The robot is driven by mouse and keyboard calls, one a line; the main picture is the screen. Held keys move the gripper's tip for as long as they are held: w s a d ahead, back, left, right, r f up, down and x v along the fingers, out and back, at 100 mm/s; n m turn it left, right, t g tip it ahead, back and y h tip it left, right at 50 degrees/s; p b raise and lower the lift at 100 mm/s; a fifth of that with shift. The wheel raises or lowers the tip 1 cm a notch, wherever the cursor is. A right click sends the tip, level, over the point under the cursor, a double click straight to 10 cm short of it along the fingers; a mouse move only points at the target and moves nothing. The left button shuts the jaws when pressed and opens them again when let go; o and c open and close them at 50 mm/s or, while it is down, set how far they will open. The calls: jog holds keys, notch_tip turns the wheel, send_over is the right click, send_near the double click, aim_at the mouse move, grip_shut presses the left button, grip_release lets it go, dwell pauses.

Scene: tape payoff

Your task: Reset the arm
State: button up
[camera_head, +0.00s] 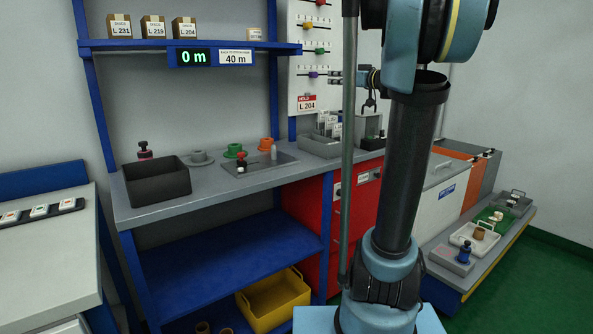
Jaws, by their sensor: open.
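My gripper (370,108) shows small and dark just left of my arm's thick dark link. It hangs over the back of the bench, near the grey bins, with its fingers pointing down. The fingers are apart and I see nothing between them. My arm rises from its blue base, bends at a large blue joint at the top, and hides part of the bench behind it.
The grey bench (150,212) holds a dark open bin (157,183), spools and a tray. A blue shelf (110,43) carries several boxes. A yellow bin (274,301) sits below. A low side bench (440,265) with trays stands right. Green floor is clear at far right.

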jog(key=s+a+f+m+g+h, duration=0.15)
jog(key=s+a+f+g, duration=0.25)
jog(key=s+f, duration=0.75)
jog(key=s+a+f+g+h, duration=0.2)
jog(key=s+a+f+g, duration=0.2)
jog(key=s+f, duration=0.7)
jog(key=s+d+f+m+g+h, duration=0.2)
jog(key=s+d+f, duration=0.3)
jog(key=s+f, duration=0.4)
jog(key=s+d+f+m+g+h, duration=0.2)
jog(key=s+d+f+h, duration=0.3)
jog(key=s+f, duration=0.4)
notch_tip(320, 180, down, 3)
jog(key=shift+d+r+m, duration=0.2)
jog(key=shift+d+m, duration=0.2)
jog(key=shift+m, duration=0.35)
jog(key=shift+w, duration=0.1)
jog(key=shift+w+f, duration=0.2)
jog(key=shift+w, duration=0.25)
